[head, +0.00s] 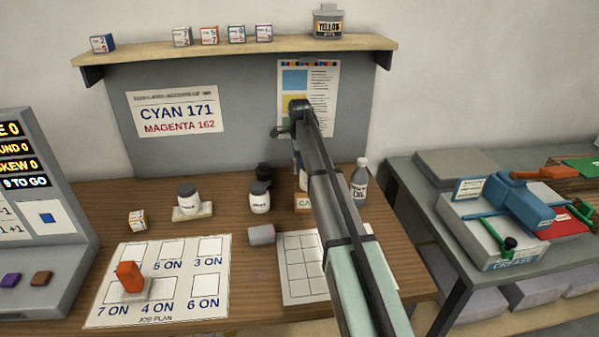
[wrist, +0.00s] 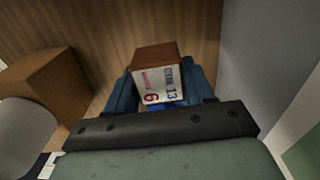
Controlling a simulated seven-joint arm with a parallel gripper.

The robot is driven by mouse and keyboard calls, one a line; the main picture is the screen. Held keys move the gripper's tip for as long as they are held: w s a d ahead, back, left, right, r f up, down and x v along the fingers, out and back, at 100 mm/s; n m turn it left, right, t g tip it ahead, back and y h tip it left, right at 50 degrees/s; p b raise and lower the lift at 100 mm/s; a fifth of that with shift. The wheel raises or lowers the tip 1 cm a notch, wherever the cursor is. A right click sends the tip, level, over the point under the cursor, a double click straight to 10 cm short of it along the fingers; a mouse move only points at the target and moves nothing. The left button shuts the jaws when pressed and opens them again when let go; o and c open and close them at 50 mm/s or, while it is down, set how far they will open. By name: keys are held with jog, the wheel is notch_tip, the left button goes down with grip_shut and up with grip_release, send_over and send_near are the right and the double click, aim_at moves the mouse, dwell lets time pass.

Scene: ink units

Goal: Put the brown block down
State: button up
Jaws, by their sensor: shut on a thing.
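The brown block (wrist: 156,54) shows in the wrist view, with a brown upper face and a white label face with printed numbers. My gripper (wrist: 160,88) is shut on it, a blue finger on each side. Wood grain lies beyond the block; I cannot tell whether the block touches the wood. In the head view, my arm reaches over the wooden bench (head: 221,215) toward the grey back panel. It hides most of the gripper and the held block there.
A tan block-like thing (wrist: 48,85) is close on the left in the wrist view. Bare wood shows left of the jars.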

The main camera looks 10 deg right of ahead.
jog(key=shift+f, duration=1.8)
jog(key=shift+f, duration=0.15)
jog(key=o, duration=1)
notch_tip(320, 180, up, 12)
jog(key=shift+r, duration=0.15)
